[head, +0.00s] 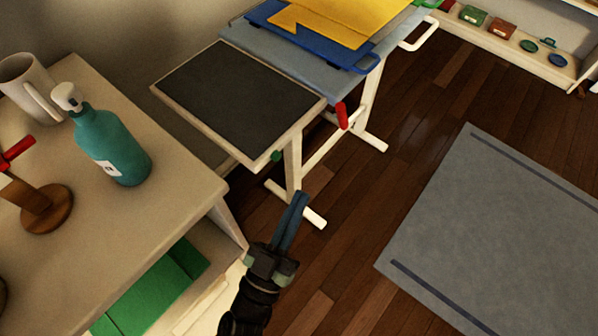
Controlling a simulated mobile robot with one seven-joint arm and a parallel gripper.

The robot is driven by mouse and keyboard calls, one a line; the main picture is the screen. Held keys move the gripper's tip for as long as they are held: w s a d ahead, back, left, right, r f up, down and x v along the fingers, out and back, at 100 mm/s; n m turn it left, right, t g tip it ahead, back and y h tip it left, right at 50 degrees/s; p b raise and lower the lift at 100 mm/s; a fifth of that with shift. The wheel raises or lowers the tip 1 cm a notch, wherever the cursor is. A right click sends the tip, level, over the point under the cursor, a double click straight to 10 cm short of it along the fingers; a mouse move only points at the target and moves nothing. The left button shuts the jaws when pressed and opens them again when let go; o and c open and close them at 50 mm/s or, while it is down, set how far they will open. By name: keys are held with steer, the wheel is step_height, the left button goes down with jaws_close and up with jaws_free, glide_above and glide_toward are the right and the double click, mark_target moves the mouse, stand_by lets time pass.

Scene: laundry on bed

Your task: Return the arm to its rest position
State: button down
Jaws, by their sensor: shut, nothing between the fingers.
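My gripper (299,199) is in the lower middle of the head view. Its two blue fingers are together with nothing between them, pointing up and slightly right in the picture. My dark wrist runs down to the bottom edge; the rest of the arm is out of view.
A cream cabinet (160,205) at left bears a teal bottle (115,150), a mug (28,85) and a wooden stand (46,207). A white-framed table with a dark panel (238,100) stands behind. A grey rug (500,225) lies right; brown floor (345,220) between is clear.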

steer(key=w+a+r+n+t+y, duration=0.15)
steer(key=w+r+y, duration=0.25)
steer(key=r, duration=0.7)
steer(key=w+a+r+n+t+y, duration=0.15)
steer(key=w+r+y, duration=0.25)
steer(key=r, duration=0.7)
steer(key=w+r+n+t+y, duration=0.2)
steer(key=w+r+n+y, duration=0.15)
steer(key=r, duration=0.75)
steer(key=s+d+r+m+t+h, duration=0.15)
steer(key=s+r, duration=0.35)
steer(key=r, duration=0.5)
steer(key=s+d+r+m+h, duration=0.1)
steer(key=s+d+r, duration=0.3)
steer(key=r, duration=0.7)
step_height(320, 180, up, 20)
steer(key=p, duration=2)
steer(key=shift+s+a+p, duration=0.3)
steer(key=shift+s+p, duration=0.05)
steer(key=shift+s, duration=0.05)
